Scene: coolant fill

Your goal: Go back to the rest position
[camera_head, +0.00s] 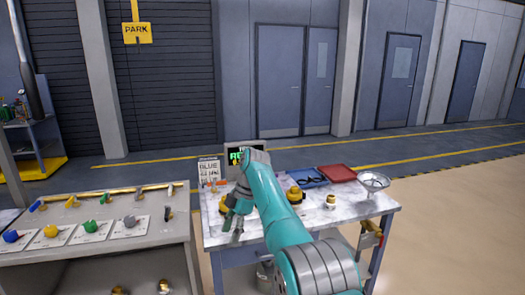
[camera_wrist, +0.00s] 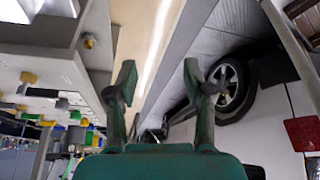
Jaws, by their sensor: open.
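My gripper (camera_head: 236,222) is at the end of my teal arm, over the left part of a marble-topped table (camera_head: 225,241) in the head view. In the wrist view my gripper (camera_wrist: 158,76) has its two fingers spread wide apart, with nothing between them. It appears to be clear of the tabletop, but the height is hard to judge. My arm hides the middle of the table.
The table holds a sign reading BLUE (camera_head: 209,171), a small display (camera_head: 233,147), a blue tray (camera_head: 308,177), a red one (camera_head: 338,173) and a metal funnel (camera_head: 373,182). A bench (camera_head: 100,257) with coloured knobs stands left. A car wheel (camera_wrist: 228,88) shows in the wrist view.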

